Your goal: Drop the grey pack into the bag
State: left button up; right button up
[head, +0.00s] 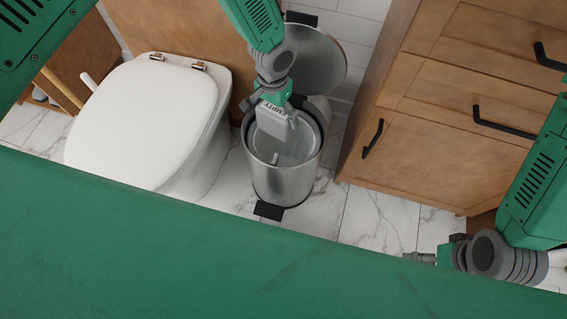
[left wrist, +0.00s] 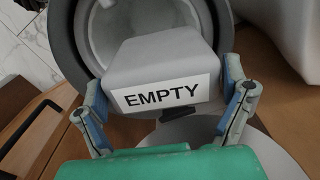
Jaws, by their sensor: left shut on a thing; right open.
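The grey pack (head: 272,122) is a pale block with a white label reading EMPTY, also seen in the left wrist view (left wrist: 158,62). My left gripper (head: 276,104) is shut on it, one finger at each side, and holds it over the mouth of an open steel pedal bin (head: 279,182). The bin's inside is lined in pale grey, which looks like the bag (head: 298,148); the pack and gripper hide part of it. The pack's exact height over the rim is hard to tell. My right gripper (head: 420,257) is open and empty at the lower right, away from the bin.
The bin's round lid (head: 318,62) stands raised behind it. A white toilet (head: 150,120) is close on the left. A wooden drawer cabinet (head: 455,140) with black handles is on the right. Marble floor (head: 372,215) is clear between bin and cabinet.

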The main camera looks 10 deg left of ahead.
pick_arm(q)
jog(key=shift+d+f+b, duration=0.4)
jog(key=shift+f, duration=0.2)
jog(key=shift+d+f+b, duration=0.4)
jog(key=shift+f, duration=0.2)
jog(key=shift+d, duration=0.15)
jog(key=shift+a, duration=0.25)
jog(key=o, duration=0.7)
jog(key=shift+a, duration=0.25)
jog(key=shift+o, duration=0.2)
jog(key=shift+a, duration=0.2)
jog(key=shift+d+r, duration=0.25)
jog(key=shift+r, duration=0.05)
jog(key=r, duration=0.6)
jog(key=a+r, duration=0.1)
jog(key=r, duration=0.3)
jog(key=shift+r, duration=0.1)
jog(key=shift+d+r, duration=0.2)
jog(key=shift+r, duration=0.25)
jog(key=shift+d, duration=0.2)
pick_arm(e)
jog(key=f, duration=0.1)
jog(key=d+f, duration=0.1)
jog(key=shift+d+f, duration=0.1)
jog(key=shift+f, duration=0.25)
